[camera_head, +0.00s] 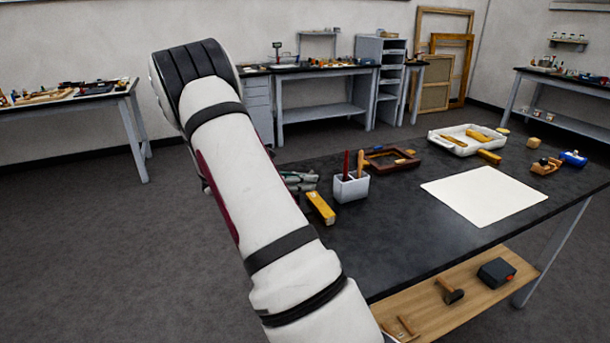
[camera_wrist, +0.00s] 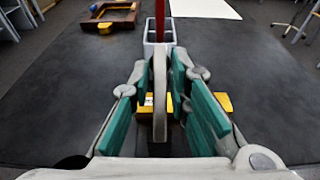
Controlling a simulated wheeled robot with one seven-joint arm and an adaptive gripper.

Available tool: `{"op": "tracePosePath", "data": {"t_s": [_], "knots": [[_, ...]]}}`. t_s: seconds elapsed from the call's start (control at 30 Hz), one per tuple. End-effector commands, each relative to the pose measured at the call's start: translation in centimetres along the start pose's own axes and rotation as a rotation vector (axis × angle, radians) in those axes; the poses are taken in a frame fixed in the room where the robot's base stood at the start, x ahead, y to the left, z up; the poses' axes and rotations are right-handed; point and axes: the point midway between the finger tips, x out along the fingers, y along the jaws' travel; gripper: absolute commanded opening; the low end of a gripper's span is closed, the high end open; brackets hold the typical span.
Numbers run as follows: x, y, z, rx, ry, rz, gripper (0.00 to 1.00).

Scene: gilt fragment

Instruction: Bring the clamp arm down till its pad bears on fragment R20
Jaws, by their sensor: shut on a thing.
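My gripper (camera_wrist: 160,78) shows in the wrist view with its teal-lined fingers on either side of a grey-beige upright bar, which looks like the clamp arm (camera_wrist: 160,103). The fingers are shut on it. A yellow gilt piece (camera_wrist: 222,102), likely fragment R20, lies behind and below the bar and is partly covered by the fingers. A small pale mark shows on it.
A white holder (camera_head: 350,188) with a red-handled tool stands just beyond the yellow piece. A brown frame (camera_head: 378,167), a white tray (camera_head: 440,145) with gilt pieces, and a white sheet (camera_head: 484,195) lie farther off. The table's front middle is clear.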

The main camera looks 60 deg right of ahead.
Motion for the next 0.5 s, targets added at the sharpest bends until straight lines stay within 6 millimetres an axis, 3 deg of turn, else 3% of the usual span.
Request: {"op": "tracePosePath", "data": {"t_s": [0.5], "knots": [[1.7,-0.1,-0.8,0.006,0.491,0.001,0.0]]}}
